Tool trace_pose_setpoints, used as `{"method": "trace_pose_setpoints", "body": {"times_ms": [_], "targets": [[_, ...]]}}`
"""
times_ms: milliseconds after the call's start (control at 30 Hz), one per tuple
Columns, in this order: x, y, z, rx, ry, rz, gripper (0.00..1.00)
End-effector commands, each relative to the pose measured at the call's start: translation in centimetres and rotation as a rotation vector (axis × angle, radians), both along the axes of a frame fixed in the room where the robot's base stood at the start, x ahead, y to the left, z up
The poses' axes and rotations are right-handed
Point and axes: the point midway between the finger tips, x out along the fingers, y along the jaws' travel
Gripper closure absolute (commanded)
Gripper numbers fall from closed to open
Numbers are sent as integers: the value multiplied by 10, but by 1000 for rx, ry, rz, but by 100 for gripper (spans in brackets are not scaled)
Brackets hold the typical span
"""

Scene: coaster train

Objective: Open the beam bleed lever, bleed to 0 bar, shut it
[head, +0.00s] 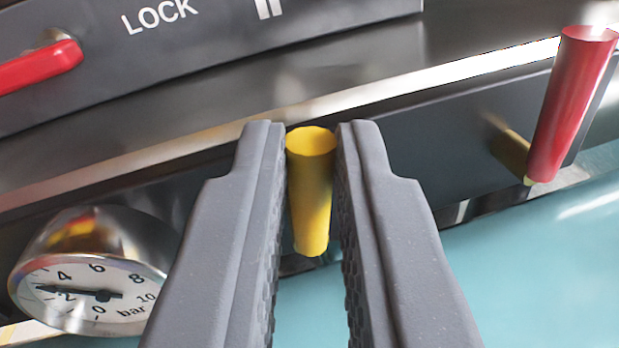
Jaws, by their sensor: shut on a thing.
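A yellow lever handle (311,195), taken to be the beam bleed lever, stands out from the dark beam (425,140) in the middle of the head view. No label shows on it. My gripper (312,160) is shut on this handle, one grey finger on each side. The handle's lower end shows between the fingers; its pivot is hidden. A round chrome pressure gauge (85,310) marked bar sits at the lower left. Its dark needle points left, between 2 and 4. My left finger is close to the gauge's right side in the picture.
A red lever (570,105) sticks out of the beam at the right. A red handle (38,66) is on a dark panel (215,45) marked LOCK at the upper left. A teal surface (520,270) lies below the beam, clear at the lower right.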

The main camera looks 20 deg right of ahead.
Motion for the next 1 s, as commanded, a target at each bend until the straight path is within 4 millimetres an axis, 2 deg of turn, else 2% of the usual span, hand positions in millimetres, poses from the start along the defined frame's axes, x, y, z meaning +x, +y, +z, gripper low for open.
{"method": "trace_pose_setpoints", "body": {"times_ms": [367, 1000], "targets": [[-4, -14, -1, 344, -97, 0, 100], [-10, -33, -20, 916, -263, -2, 100]]}}
